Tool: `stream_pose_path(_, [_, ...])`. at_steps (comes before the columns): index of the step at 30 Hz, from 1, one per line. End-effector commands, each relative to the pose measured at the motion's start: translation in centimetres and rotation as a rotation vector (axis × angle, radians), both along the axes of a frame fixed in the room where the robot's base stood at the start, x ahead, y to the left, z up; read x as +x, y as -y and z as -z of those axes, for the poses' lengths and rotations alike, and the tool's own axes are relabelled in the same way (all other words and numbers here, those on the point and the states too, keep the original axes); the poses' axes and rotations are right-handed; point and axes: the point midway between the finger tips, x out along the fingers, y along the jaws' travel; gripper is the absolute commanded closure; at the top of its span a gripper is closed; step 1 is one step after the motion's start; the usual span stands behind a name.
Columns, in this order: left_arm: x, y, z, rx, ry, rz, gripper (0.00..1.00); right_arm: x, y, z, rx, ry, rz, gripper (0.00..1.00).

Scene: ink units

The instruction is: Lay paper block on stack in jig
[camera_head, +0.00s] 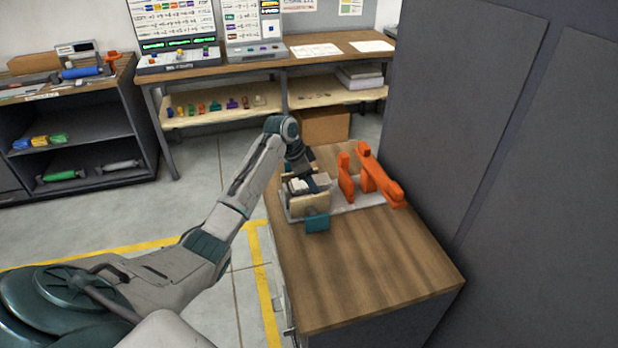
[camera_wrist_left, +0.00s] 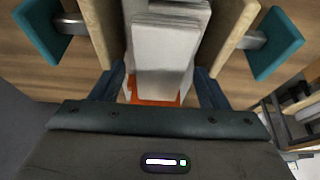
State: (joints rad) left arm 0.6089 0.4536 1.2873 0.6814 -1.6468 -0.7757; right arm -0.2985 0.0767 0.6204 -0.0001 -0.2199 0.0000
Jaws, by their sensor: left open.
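The jig stands on a wooden worktop, with wooden cheeks (camera_head: 310,209), teal end pieces (camera_head: 317,222) and a pale base plate. Pale paper blocks lie stacked between the cheeks; the stack (camera_head: 297,186) is partly hidden by my gripper in the head view. In the left wrist view the top paper block (camera_wrist_left: 166,58) lies on other pale sheets, slightly offset, between the two wooden cheeks (camera_wrist_left: 222,30). My left gripper (camera_wrist_left: 160,84) is open, its dark fingers on either side of the block's near end, apart from it. My right gripper is not in view.
An orange lever clamp (camera_head: 371,172) rises at the jig's right side. A tall grey cabinet (camera_head: 460,100) closes off the right. The front of the wooden worktop (camera_head: 360,275) is clear. A bench (camera_head: 235,68) and a dark shelf unit (camera_head: 90,140) stand behind.

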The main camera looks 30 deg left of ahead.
Motion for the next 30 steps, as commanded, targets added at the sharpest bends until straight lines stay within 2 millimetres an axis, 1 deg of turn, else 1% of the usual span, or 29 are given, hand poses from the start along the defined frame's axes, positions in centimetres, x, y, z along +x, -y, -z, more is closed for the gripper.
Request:
stream_pose_path(5, [-0.3, -0.4, -1.3, 0.003, 0.003, 0.000, 0.32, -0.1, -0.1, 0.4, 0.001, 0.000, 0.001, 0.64])
stream_pose_path(8, [-0.8, -0.9, -2.9, 0.003, 0.004, 0.000, 0.32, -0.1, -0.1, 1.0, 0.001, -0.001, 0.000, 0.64])
stream_pose_path(15, [-2.3, -2.2, -7.8, 0.003, 0.004, -0.001, 0.32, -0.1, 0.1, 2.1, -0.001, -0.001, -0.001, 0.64])
stream_pose_path(18, [-2.8, -2.6, -9.3, 0.002, 0.003, 0.000, 0.32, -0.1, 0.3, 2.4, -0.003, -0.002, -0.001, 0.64])
stream_pose_path(21, [-3.2, -2.8, -10.5, 0.000, 0.003, 0.000, 0.32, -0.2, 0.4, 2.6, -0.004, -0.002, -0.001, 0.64])
stream_pose_path(25, [-3.4, -3.0, -11.2, 0.001, 0.001, 0.000, 0.32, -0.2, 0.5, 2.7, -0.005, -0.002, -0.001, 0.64])
stream_pose_path(30, [-3.5, -3.0, -11.4, 0.000, 0.000, 0.000, 0.32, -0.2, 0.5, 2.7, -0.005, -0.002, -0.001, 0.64])
